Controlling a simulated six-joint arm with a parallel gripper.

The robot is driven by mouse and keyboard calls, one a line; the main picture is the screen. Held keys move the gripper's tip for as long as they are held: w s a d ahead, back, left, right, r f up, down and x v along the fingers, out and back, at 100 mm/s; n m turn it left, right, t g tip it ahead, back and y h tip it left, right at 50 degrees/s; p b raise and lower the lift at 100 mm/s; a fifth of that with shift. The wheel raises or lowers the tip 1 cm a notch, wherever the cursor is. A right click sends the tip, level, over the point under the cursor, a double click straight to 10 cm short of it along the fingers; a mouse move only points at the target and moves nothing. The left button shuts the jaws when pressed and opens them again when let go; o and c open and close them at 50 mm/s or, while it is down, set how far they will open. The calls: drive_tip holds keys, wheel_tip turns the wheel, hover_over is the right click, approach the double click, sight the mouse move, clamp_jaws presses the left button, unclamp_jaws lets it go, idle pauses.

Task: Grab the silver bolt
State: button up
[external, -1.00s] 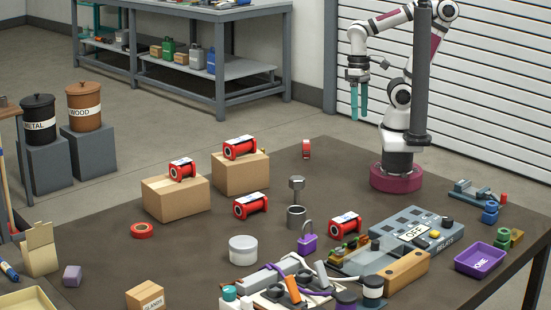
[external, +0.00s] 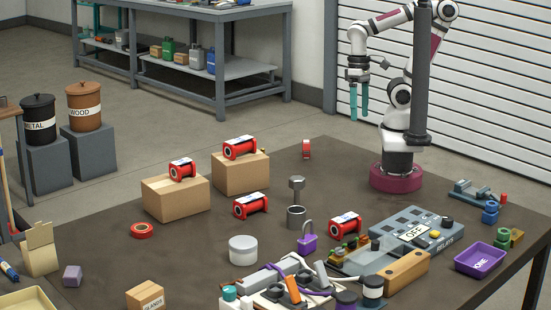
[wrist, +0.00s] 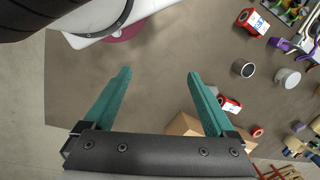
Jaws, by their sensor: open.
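The silver bolt (external: 297,184) is a grey piece with a wide head and a thinner shank. It stands upright, head up, at the mouth of a grey metal cup (external: 296,218) near the middle of the table. Its lower end is hidden, and it seems to stand in the cup. In the wrist view the cup (wrist: 243,68) shows at right with a dark top; I cannot make out the bolt separately there. My gripper (external: 359,119) hangs high at the back, well away from the bolt, teal fingers pointing down. In the wrist view my gripper (wrist: 159,74) is open and empty.
Red spools (external: 250,206) and cardboard boxes (external: 175,198) stand left of the bolt. A purple padlock (external: 307,242) and a white round tin (external: 243,249) are close to the cup. A relay panel (external: 415,232) lies at right. The table (external: 345,170) is mostly clear toward my base.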

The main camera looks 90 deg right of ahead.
wheel_tip(320, 180, down, 2)
drive_tip(key=w+n+g+h, duration=0.3)
drive_tip(key=n+h, duration=0.2)
drive_tip(key=n, duration=0.4)
drive_tip(key=n+t+h, duration=0.6)
drive_tip(key=n+t, duration=0.7)
drive_tip(key=n, duration=1.1)
approach(297, 191)
wheel_tip(297, 191, up, 4)
drive_tip(key=s, duration=0.2)
drive_tip(key=x, duration=1.5)
drive_tip(key=shift+w+a+f, duration=0.2)
drive_tip(key=shift+w+f, duration=0.15)
drive_tip(key=shift+w, duration=0.1)
clamp_jaws()
